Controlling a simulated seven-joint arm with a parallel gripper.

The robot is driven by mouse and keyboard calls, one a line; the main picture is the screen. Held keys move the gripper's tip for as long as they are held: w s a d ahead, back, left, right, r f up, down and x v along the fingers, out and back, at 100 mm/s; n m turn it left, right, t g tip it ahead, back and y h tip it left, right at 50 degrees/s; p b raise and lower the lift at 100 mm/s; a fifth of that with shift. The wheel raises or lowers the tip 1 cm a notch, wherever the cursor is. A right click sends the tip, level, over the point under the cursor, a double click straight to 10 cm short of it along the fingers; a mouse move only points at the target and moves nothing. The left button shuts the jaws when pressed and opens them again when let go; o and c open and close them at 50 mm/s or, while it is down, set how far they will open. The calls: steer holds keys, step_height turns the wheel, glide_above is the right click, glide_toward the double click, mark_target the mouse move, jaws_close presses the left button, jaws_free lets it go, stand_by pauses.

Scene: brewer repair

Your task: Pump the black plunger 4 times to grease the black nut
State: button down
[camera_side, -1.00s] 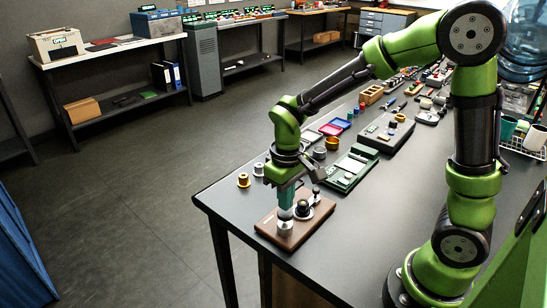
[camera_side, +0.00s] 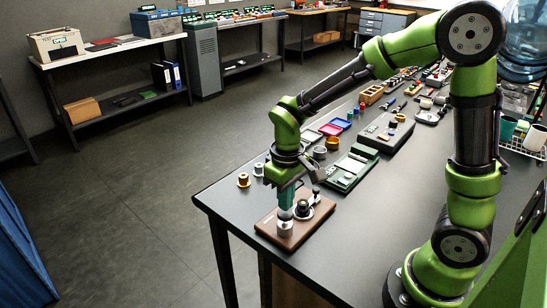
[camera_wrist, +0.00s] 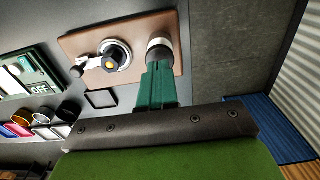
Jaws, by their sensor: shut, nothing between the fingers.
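My gripper (camera_side: 286,208) is shut and empty, its teal fingers pointing down over the near end of the brown board (camera_side: 268,229). Its fingertips are at the top of a short silver cylinder (camera_side: 285,228) with a dark upper part, which I take for the plunger unit. The fingers hide most of the plunger's top, so how far it is pressed cannot be told. In the wrist view, the gripper (camera_wrist: 158,68) meets the cylinder (camera_wrist: 158,45). Beside it, apart from the fingers, is a round silver fitting with a black nut (camera_wrist: 112,61) and a black-knobbed lever (camera_wrist: 78,70).
A green device (camera_side: 350,170) lies behind the board, with metal and yellow cups (camera_side: 332,143) and coloured trays (camera_side: 331,129) farther back. The tabletop in front of the board's right side is clear.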

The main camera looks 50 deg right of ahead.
steer(key=shift+f, duration=0.3)
steer(key=shift+f, duration=1.15)
steer(key=shift+r, duration=2.8)
step_height(320, 180, up, 6)
